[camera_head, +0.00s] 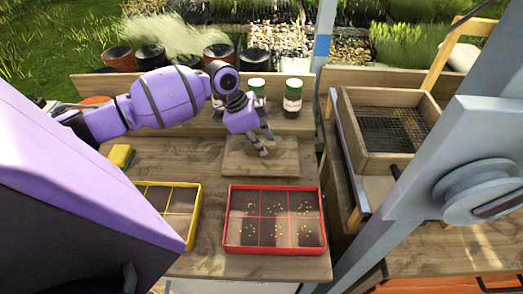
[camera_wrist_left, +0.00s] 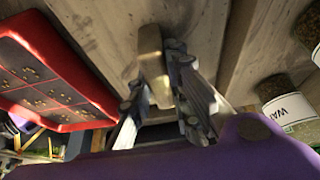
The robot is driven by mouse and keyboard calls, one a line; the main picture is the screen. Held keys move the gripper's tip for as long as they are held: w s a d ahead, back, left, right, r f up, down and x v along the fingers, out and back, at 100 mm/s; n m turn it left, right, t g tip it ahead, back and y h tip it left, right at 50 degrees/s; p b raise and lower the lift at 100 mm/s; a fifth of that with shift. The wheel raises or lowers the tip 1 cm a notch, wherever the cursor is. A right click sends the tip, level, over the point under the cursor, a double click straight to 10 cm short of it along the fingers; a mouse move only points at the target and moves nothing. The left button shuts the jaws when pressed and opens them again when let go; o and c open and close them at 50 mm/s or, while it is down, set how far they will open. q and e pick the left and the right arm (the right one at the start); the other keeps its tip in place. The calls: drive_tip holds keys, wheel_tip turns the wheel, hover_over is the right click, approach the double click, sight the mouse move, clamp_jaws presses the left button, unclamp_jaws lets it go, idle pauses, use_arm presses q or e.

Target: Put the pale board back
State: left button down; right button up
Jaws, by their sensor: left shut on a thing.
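The pale board (camera_head: 235,164) lies on the wooden bench behind the red tray. My left gripper (camera_head: 263,149) reaches down over the middle of the board. In the left wrist view the gripper (camera_wrist_left: 168,100) is shut on a tan, bar-like piece (camera_wrist_left: 151,45), which looks like a grip on the board. The fingers hide part of that piece. Whether the board touches the bench is hard to tell. My right gripper is not in view.
A red-rimmed tray (camera_head: 324,222) with seeds stands in front of the board, and a yellow-rimmed tray (camera_head: 193,218) to its left. Two labelled jars (camera_head: 292,97) stand behind. A wooden sieve box (camera_head: 380,161) is at the right, a yellow block (camera_head: 121,156) at the left.

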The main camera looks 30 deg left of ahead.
use_arm(q)
drive_tip(key=shift+f, duration=1.4)
drive_tip(key=shift+s+f, duration=0.1)
drive_tip(key=c, duration=1.6)
unclamp_jaws()
drive_tip(key=shift+f, duration=0.1)
drive_tip(key=shift+c, duration=0.2)
drive_tip(key=v, duration=1.2)
drive_tip(key=shift+s, duration=0.1)
